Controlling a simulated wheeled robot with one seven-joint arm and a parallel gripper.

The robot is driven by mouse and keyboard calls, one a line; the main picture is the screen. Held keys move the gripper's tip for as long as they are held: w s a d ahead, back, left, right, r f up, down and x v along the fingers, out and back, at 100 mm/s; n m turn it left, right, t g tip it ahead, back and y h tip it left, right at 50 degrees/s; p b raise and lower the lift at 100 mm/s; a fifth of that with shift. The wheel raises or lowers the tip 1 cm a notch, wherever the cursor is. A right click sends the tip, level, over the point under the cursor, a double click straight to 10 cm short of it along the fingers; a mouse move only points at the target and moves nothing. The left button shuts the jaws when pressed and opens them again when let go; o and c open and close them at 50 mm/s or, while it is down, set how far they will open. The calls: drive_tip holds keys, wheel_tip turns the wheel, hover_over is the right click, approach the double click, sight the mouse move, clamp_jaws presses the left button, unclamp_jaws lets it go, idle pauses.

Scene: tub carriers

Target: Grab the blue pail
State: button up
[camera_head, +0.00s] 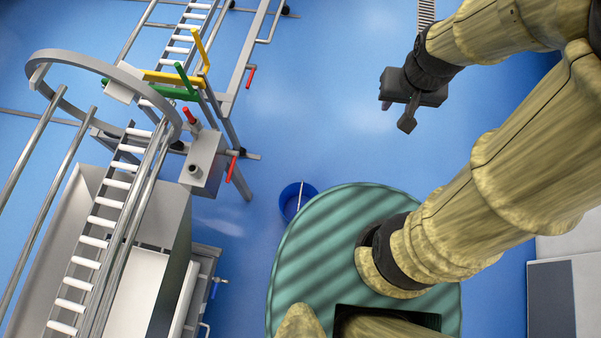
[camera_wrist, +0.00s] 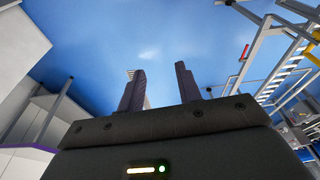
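The blue pail (camera_head: 297,203) stands on the blue floor in the head view, just beyond the edge of my green striped base, which hides part of it. A thin light handle crosses its top. My gripper (camera_head: 408,117) is up at the right of the head view, well away from the pail. In the wrist view my gripper (camera_wrist: 160,90) shows two dark fingers spread apart with nothing between them. The pail does not show in the wrist view.
At the left stand a metal frame with a roller ladder (camera_head: 103,210), a grey box with a red knob (camera_head: 205,160), and coloured bars (camera_head: 178,85). A grey-white cabinet (camera_head: 565,290) is at lower right. The floor between pail and gripper is clear.

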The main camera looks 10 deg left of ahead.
drive_tip(key=w+a+f+g+b, duration=0.1)
drive_tip(key=w+a+f+b, duration=0.2)
drive_tip(key=f+b, duration=0.6)
drive_tip(key=w+a+f+g+b, duration=0.25)
drive_tip(key=a+f+b, duration=0.2)
drive_tip(key=f, duration=0.75)
drive_tip(key=w+a+f+b, duration=0.3)
drive_tip(key=f+b, duration=0.4)
drive_tip(key=f, duration=0.4)
drive_tip(key=a+f+g+b, duration=0.1)
drive_tip(key=a+f+b, duration=0.2)
drive_tip(key=f+b, duration=0.3)
drive_tip(key=a+f+g+b, duration=0.1)
drive_tip(key=a+f+b, duration=0.3)
drive_tip(key=f, duration=1.1)
drive_tip(key=a+f+g+b, duration=0.1)
drive_tip(key=a+f+b, duration=0.2)
drive_tip(key=f+b, duration=0.5)
wheel_tip(320, 180, down, 3)
drive_tip(key=shift+s+a+f+g, duration=0.1)
drive_tip(key=shift+s+a+g, duration=0.05)
drive_tip(key=shift+a+g, duration=0.2)
drive_tip(key=b+x, duration=0.5)
drive_tip(key=x, duration=0.7)
drive_tip(key=shift+s+f, duration=0.1)
drive_tip(key=shift+f, duration=0.1)
